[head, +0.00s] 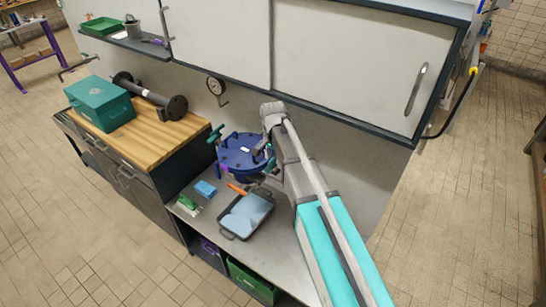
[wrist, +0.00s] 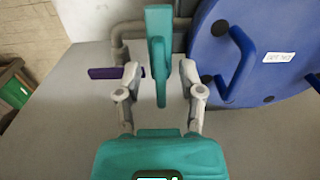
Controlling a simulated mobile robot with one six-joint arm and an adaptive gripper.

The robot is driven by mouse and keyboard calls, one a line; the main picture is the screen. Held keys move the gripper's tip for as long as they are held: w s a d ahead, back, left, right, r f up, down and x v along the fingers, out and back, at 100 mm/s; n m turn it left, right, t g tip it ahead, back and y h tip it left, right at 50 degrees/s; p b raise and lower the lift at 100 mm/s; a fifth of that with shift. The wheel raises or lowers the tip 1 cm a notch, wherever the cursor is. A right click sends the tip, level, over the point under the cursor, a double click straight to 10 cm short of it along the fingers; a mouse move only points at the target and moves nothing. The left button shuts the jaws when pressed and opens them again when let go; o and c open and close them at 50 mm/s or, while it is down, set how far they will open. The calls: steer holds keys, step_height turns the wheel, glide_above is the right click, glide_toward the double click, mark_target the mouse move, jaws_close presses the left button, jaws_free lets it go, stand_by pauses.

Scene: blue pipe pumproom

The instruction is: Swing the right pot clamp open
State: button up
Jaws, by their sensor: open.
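The blue pot (head: 240,150) stands on the grey bench, and its round lid (wrist: 265,45) with a blue handle and white label fills the upper right of the wrist view. A teal clamp (wrist: 158,50) hangs beside the lid in the wrist view. My gripper (wrist: 160,72) is open, with one finger on each side of the clamp's lower end and visible gaps to both. In the head view another teal clamp (head: 215,133) sits at the pot's left. The right clamp is mostly hidden there by my wrist; a bit of teal shows beside it.
A dark tray (head: 243,217) with a blue cloth, a blue block (head: 205,189) and small green items lie on the bench. A purple bar (wrist: 103,73) lies left of my fingers. A wall cabinet (head: 345,50) overhangs the bench behind my arm.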

mark_target(275, 164)
steer(key=shift+m, duration=0.4)
steer(key=m, duration=0.6)
steer(key=shift+w+a, duration=0.2)
steer(key=shift+w, duration=0.1)
steer(key=shift+r+p, duration=0.35)
steer(key=r+p, duration=0.3)
steer(key=d+r+p, duration=0.1)
steer(key=r+p, duration=0.1)
steer(key=shift+s+r, duration=0.1)
steer(key=shift+s, duration=0.3)
steer(key=s+d+f+n+b, duration=0.6)
steer(key=s+d+f+b, duration=0.2)
steer(key=f+b, duration=0.3)
steer(key=s+d+f+n+b, duration=0.6)
steer(key=s+d+f+b, duration=0.2)
steer(key=f+b, duration=0.4)
steer(key=shift+s+d+f, duration=0.2)
steer(key=shift+s+f, duration=0.15)
steer(key=shift+s, duration=0.4)
stand_by(0.3)
